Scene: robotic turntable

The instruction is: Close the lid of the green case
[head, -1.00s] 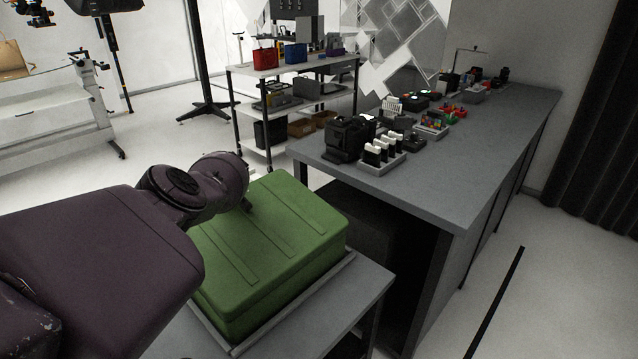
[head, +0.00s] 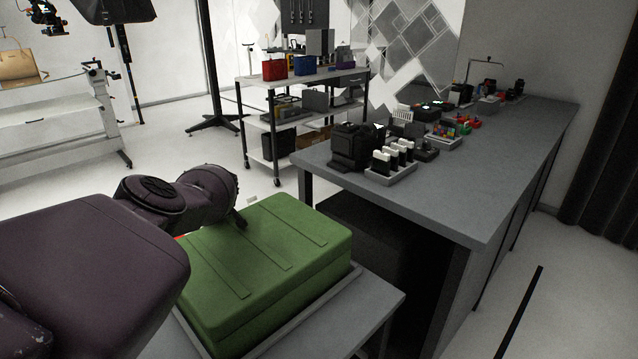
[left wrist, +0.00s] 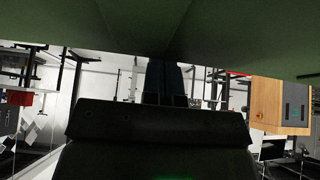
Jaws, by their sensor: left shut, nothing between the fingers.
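The green case (head: 270,270) sits on a pale tray on a small grey table, low in the head view. Its ribbed lid lies down over the base, and a seam runs along the front side. My left gripper (head: 241,222) is at the far left edge of the lid, fingers pointing down. It is shut and empty; whether it touches the lid I cannot tell. In the left wrist view the shut fingers (left wrist: 166,82) reach up to a green surface (left wrist: 90,30) filling the top. My left arm hides the case's left side. My right gripper is not in view.
A long grey workbench (head: 480,180) with a black camera (head: 352,146) and small items stands right of the case. A shelf cart (head: 300,110) is behind. A small red patch (head: 180,237) shows beside my arm; I cannot tell what it is. Floor is clear between case and cart.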

